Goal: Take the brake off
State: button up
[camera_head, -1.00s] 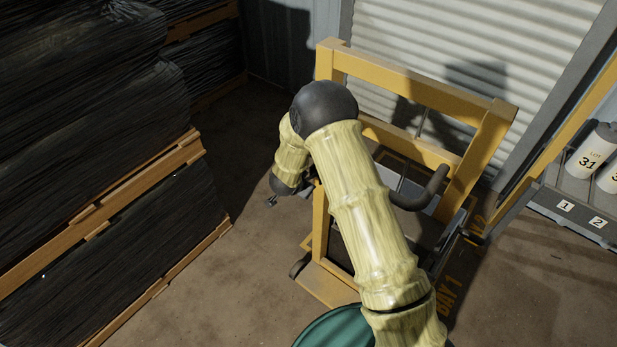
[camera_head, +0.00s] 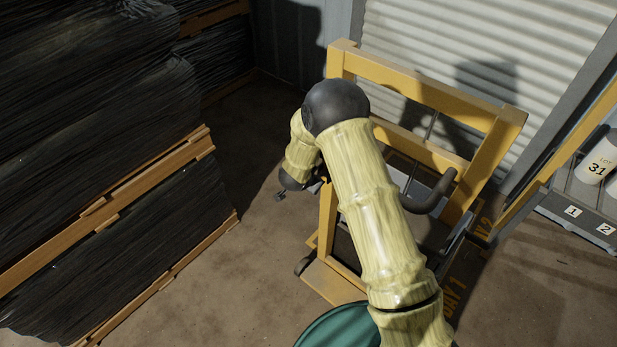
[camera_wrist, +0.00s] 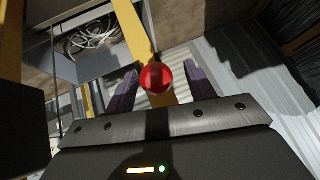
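A red ball knob (camera_wrist: 156,78), likely the brake handle, shows in the wrist view in front of a yellow bar (camera_wrist: 133,35). My gripper (camera_wrist: 161,84) is open. Its two purple fingers stand apart on either side of the knob, with visible gaps on both sides. I cannot tell the knob's depth between the fingers. In the head view, the yellow frame (camera_head: 425,85) stands before a shutter, with a black curved handle (camera_head: 432,192) on it. My arm covers part of the frame, and the red knob is hidden there.
A green round drum (camera_head: 335,328) is at the bottom, close to my arm. A grey rack with a white lot 31 cylinder (camera_head: 598,160) stands right. The wrist view shows a bin of tangled cable (camera_wrist: 90,40). Floor is clear at lower right.

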jog(key=shift+s, duration=0.1)
jog(key=v, duration=1.7)
jog(key=shift+r+p, duration=0.15)
jog(key=shift+p, duration=0.15)
